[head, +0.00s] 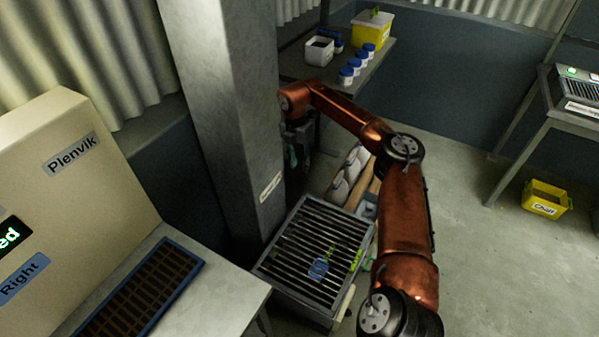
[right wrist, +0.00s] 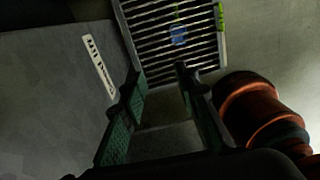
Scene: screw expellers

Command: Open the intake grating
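The intake grating (head: 300,262), a set of parallel metal bars in a grey frame, lies flat over a box low beside the grey column. A blue tag (head: 318,268) sits on its bars and a yellow-green marking (head: 356,260) is at its right side. My right gripper (head: 299,155) is beside the column, above and beyond the grating, partly in shadow. In the right wrist view its fingers (right wrist: 160,82) are apart with nothing between them, and the grating (right wrist: 165,52) shows beyond the tips, not touched. My left gripper is out of view.
The grey column (head: 222,110) stands close left of the right gripper. White sacks (head: 347,178) lie behind the grating. A cream machine (head: 60,180) with a dark grate (head: 145,290) is at left. A shelf holds blue-lidded jars (head: 354,66). Floor at right is free around a yellow bin (head: 545,199).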

